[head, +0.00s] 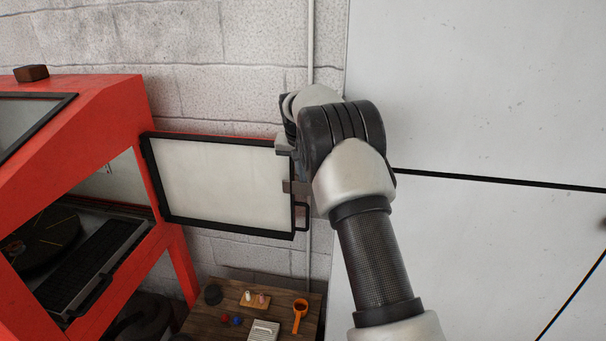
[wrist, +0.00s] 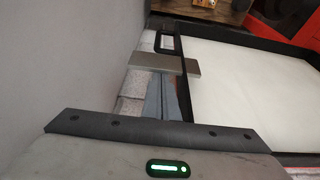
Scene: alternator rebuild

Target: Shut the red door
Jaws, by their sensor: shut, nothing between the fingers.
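The door (head: 222,186) is a pale panel in a black frame, hinged on the red cabinet (head: 160,172). It stands open, swung out to the right of the cabinet's side opening. Its black handle (head: 303,216) is at the lower right edge. My gripper (head: 296,187) is shut and empty at the door's free edge, just above the handle. In the wrist view the fingers (wrist: 165,63) overlap the door's dark frame beside the handle (wrist: 168,42), and the panel (wrist: 250,85) fills the right. I cannot tell whether they touch the frame.
A wooden table (head: 228,318) below the door holds an orange cup-like tool (head: 300,310), a ribbed pale block (head: 263,331) and small parts. A block wall is behind the door. A large pale panel (head: 480,90) stands on the right. A dark tray (head: 90,265) sits inside the cabinet.

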